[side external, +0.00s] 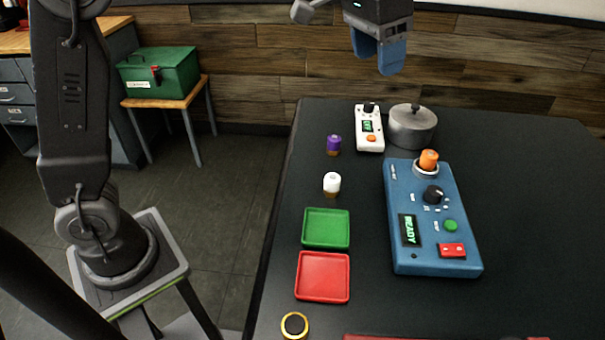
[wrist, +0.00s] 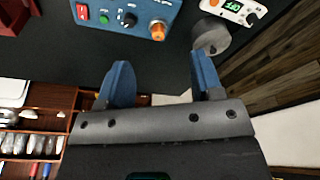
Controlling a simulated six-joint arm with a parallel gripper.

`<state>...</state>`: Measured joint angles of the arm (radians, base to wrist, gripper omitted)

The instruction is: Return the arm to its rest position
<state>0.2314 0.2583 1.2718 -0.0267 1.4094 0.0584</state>
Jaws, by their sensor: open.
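My gripper (side external: 391,55) is raised high above the far end of the dark table, with its blue fingers hanging down. In the wrist view its two blue fingers (wrist: 159,82) stand apart with nothing between them. The blue brewer panel (side external: 403,180) lies on the table, well below my gripper. It carries an orange cap, a black knob, a green button, a red switch and a lit display reading READY. The panel also shows at the top of the wrist view (wrist: 118,6).
A grey lidded pot (side external: 412,130) and a white device (side external: 364,140) stand at the table's far end. A purple-topped part (side external: 333,146), a white-topped part (side external: 332,183), a green tray (side external: 326,244) and a red tray (side external: 323,293) line the left side. The table's right is clear.

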